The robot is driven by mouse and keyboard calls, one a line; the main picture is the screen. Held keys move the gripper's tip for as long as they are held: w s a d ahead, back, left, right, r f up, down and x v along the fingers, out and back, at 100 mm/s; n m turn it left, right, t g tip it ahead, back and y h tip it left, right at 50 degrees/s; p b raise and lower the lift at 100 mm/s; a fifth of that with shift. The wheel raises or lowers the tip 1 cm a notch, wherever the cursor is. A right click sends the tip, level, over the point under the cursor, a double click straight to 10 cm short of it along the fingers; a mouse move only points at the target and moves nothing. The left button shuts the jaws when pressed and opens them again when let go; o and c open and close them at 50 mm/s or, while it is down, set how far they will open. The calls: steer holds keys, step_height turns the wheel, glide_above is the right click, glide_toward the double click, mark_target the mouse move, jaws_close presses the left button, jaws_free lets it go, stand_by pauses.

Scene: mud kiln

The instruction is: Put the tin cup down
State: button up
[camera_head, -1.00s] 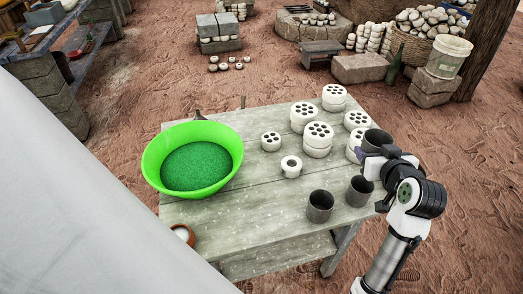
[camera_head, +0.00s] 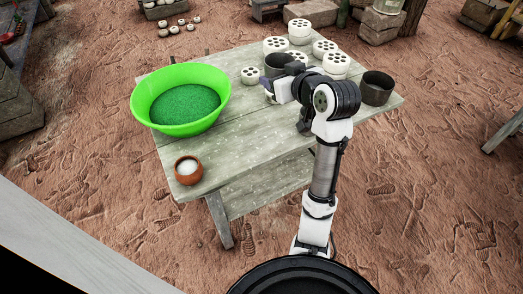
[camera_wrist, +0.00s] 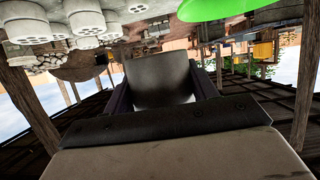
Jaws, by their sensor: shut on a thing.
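The dark grey tin cup (camera_head: 279,64) is in my gripper (camera_head: 272,84), over the table (camera_head: 245,150) by the white perforated pieces. My gripper is shut on it. In the wrist view the cup (camera_wrist: 162,78) sits between the two fingers, and the picture looks upside down. I cannot tell whether the cup's base touches the table. A second tin cup (camera_head: 377,88) stands on the table to the right of my arm. My arm hides part of the tabletop.
A green basin (camera_head: 181,122) with green contents stands at the table's left. A clay pot (camera_head: 188,170) with white contents is at the front left corner. White perforated pieces (camera_head: 335,63) crowd the back right. The front middle of the table is clear.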

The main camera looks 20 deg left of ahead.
mark_target(272, 142)
steer(key=shift+s+a, duration=0.45)
steer(key=shift+s, duration=0.1)
step_height(272, 142, down, 20)
steer(key=shift+r, duration=0.1)
steer(key=shift+f, duration=0.2)
steer(key=o, duration=1)
steer(key=shift+o, duration=0.2)
